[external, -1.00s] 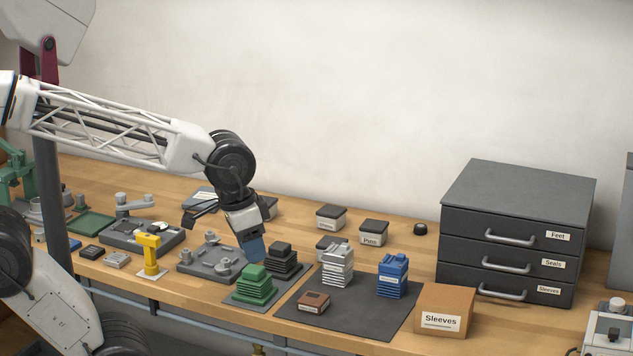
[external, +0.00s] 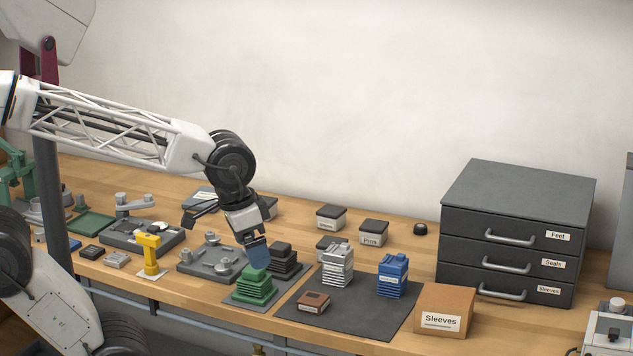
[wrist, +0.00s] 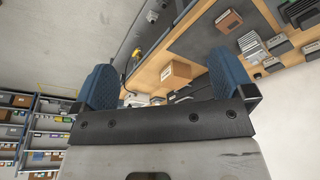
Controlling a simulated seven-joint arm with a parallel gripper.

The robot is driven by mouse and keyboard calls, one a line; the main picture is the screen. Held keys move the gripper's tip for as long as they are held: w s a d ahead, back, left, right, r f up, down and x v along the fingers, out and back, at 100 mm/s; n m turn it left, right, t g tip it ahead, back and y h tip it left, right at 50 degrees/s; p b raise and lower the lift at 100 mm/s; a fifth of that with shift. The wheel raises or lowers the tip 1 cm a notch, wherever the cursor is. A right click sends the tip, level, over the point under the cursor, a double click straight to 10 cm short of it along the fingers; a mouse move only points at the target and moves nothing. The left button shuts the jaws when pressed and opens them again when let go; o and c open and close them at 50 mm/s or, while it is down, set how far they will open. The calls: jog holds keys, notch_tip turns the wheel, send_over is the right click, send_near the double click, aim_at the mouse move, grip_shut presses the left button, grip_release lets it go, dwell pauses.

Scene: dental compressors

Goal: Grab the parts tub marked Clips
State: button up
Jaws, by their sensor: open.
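Several small dark-lidded tubs stand on the bench in the external view. One is marked Pins (external: 373,233). Another tub (external: 331,218) at the back has a label too small to read. A third tub (external: 324,243) is partly hidden behind the grey stack, and a fourth tub (external: 269,207) is partly hidden behind my gripper. I cannot read Clips on any of them. My gripper (external: 222,235) is open and empty, above the bench at the left of these tubs. Its blue-padded fingers stand wide apart in the wrist view (wrist: 162,82).
Green blocks (external: 253,287) and black blocks (external: 283,260) are stacked close under my gripper. Grey (external: 338,266) and blue (external: 393,275) stacks stand on a dark mat (external: 365,310). A Sleeves carton (external: 443,309) and a drawer cabinet (external: 510,230) are at the right.

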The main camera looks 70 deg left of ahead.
jog(key=w+a+f+m+g+y, duration=0.2)
jog(key=w+a+m+g+y, duration=0.3)
jog(key=w+a, duration=2.1)
jog(key=m+g+y, duration=0.3)
jog(key=g+y, duration=0.1)
jog(key=g, duration=0.4)
send_near(273, 202)
jog(key=shift+s+a+f, duration=0.15)
jog(key=shift+s+a, duration=0.35)
jog(key=shift+t, duration=0.3)
jog(key=shift+x, duration=3.4)
